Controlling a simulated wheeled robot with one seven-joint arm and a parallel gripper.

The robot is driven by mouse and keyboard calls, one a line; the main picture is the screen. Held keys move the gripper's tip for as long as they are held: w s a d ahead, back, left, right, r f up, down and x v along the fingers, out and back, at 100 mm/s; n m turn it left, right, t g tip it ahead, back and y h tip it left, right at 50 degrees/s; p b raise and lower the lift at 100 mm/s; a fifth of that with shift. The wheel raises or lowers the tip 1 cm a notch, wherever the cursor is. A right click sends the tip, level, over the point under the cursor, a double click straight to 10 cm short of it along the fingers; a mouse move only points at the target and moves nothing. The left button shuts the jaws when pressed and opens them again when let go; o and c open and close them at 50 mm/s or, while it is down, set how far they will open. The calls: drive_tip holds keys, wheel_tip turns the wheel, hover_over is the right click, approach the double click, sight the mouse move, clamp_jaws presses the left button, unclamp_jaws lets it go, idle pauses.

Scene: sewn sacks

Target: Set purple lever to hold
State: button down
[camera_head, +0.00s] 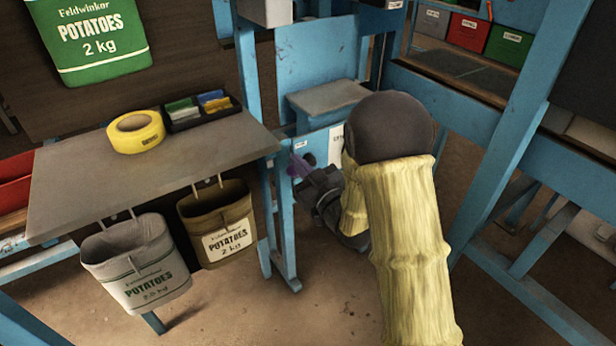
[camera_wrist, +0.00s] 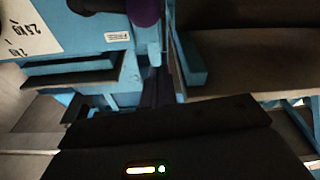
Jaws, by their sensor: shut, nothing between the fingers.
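The purple lever (camera_head: 298,166) stands out from the blue frame, just left of my gripper (camera_head: 312,182) in the head view. In the wrist view a rounded purple end of it (camera_wrist: 145,12) shows at the top edge, cut off by the picture. My gripper is shut and empty, close to the lever. I cannot tell whether they touch. A white plate (camera_wrist: 28,28) with printed marks lies at the upper left of the wrist view. The lever's exact setting cannot be read, and my arm hides part of the area around it.
Left of my arm is a grey table (camera_head: 95,185) with yellow tape (camera_head: 136,132) and a black tray (camera_head: 202,113). A white sack (camera_head: 140,268) and a brown sack (camera_head: 218,222) hang from its front. Blue posts (camera_head: 284,225) stand close to my gripper.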

drive_tip(key=w+f+b, duration=0.1)
drive_tip(key=w+a+f+b, duration=0.1)
drive_tip(key=f, duration=0.1)
drive_tip(key=shift+w+a+f, duration=0.1)
drive_tip(key=shift+w+f, duration=0.05)
drive_tip(key=shift+w, duration=0.25)
